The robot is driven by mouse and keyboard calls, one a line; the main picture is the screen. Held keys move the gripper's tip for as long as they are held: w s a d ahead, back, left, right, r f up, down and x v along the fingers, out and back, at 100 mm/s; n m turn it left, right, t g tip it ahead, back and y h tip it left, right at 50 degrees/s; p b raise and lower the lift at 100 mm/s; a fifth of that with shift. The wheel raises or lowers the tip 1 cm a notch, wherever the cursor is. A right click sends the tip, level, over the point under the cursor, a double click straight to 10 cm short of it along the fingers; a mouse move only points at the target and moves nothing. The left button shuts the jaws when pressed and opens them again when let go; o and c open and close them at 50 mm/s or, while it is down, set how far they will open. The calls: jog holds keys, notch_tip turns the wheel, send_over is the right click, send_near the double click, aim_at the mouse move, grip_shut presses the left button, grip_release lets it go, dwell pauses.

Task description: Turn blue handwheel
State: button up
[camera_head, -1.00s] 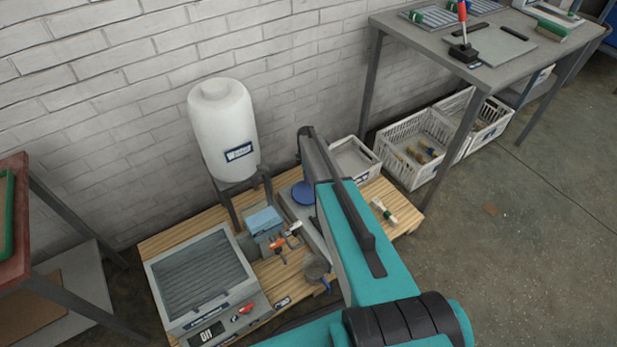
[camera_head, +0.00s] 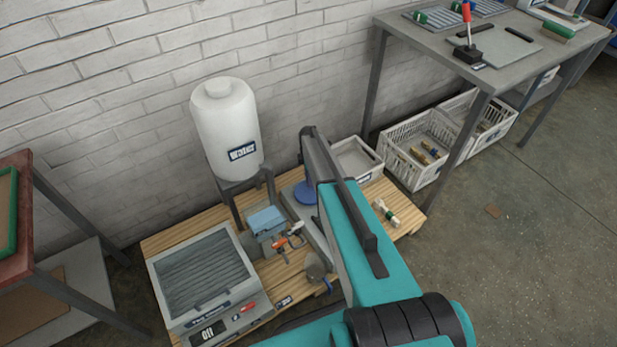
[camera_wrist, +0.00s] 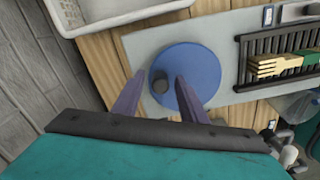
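The blue handwheel (camera_wrist: 205,68) is a flat blue disc with a dark round knob (camera_wrist: 160,84) near its rim, on a grey plate (camera_wrist: 140,42) in the wrist view. In the head view the blue handwheel (camera_head: 304,193) shows partly, beside my teal arm, which hides the rest. My gripper (camera_wrist: 161,88) is open in the wrist view. Its two fingers are spread, with the knob appearing between their tips. The right finger overlaps the disc in the picture. I cannot tell whether either finger touches the knob or the wheel.
A black rack (camera_wrist: 285,65) holding wooden pieces stands right of the wheel. A white tray (camera_head: 356,160) lies behind. A white water tank (camera_head: 226,130) and a grey ridged-top unit (camera_head: 205,275) stand left on the wooden platform (camera_head: 165,238). A grey table (camera_head: 420,60) is at the upper right.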

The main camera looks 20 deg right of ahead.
jog(key=shift+r, duration=0.15)
notch_tip(320, 180, up, 14)
jog(key=shift+f+p, duration=0.25)
jog(key=shift+p, duration=0.05)
dwell(0.6)
